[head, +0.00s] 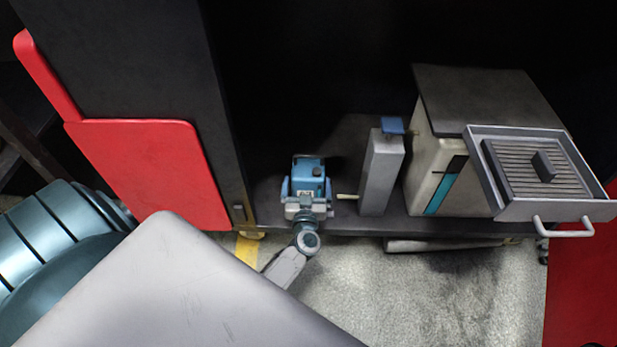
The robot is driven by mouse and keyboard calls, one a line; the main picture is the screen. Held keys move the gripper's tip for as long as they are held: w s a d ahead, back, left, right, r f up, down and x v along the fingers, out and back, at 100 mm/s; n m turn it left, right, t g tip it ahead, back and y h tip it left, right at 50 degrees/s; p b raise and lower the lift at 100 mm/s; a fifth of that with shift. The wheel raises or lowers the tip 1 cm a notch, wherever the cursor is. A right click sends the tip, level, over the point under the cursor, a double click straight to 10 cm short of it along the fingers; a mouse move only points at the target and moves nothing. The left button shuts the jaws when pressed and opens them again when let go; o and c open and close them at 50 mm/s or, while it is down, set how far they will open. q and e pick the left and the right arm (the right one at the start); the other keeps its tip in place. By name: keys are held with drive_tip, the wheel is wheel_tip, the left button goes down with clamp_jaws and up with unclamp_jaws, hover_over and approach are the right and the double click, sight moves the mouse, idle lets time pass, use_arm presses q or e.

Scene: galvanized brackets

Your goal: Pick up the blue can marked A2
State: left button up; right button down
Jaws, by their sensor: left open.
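The blue can (309,168) stands on a dark shelf near its front edge, left of centre in the head view. A small white label with dark marks is on its near face, too small to read for certain. My left gripper (307,191) is open at the can, with one finger on its left side and one on its right. I cannot tell whether the fingers touch it. The gripper body hides the lower part of the can. My right gripper is not in view.
Right of the can stands a tall grey box (379,178) with a blue top and a small pale rod on its left. Further right are a cream-and-teal machine (430,165) and a grey tray (550,209) with a handle jutting forward. A dark cabinet side (150,70) rises at left.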

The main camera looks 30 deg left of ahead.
sight(309, 167)
use_arm(q)
drive_tip(key=b+x, duration=0.1)
drive_tip(key=x, duration=0.1)
drive_tip(key=r+b+x, duration=0.1)
drive_tip(key=x, duration=0.2)
drive_tip(key=shift+d, duration=0.2)
drive_tip(key=shift+w+a, duration=0.25)
drive_tip(key=shift+w, duration=0.15)
drive_tip(key=c, duration=1.8)
drive_tip(key=shift+o, duration=0.2)
drive_tip(key=shift+r, duration=0.15)
